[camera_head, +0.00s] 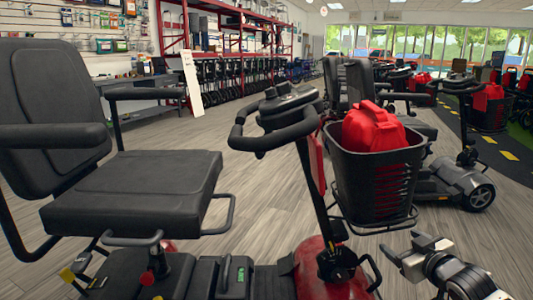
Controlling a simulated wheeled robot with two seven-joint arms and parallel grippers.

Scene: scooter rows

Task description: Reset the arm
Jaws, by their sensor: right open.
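My right gripper (404,249) is at the lower right, coming in from the bottom right corner. Its jaws are apart and nothing shows between them. It is below and to the right of the basket of the nearest scooter. My left gripper and arm are not in view.
A red mobility scooter (318,252) with a black seat (130,190) fills the left and middle. Its black basket (378,180) holds a red container (372,127). More scooters (465,185) stand behind at right. Grey wood floor (490,245) is clear at right. Red shelving (230,40) lines the back.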

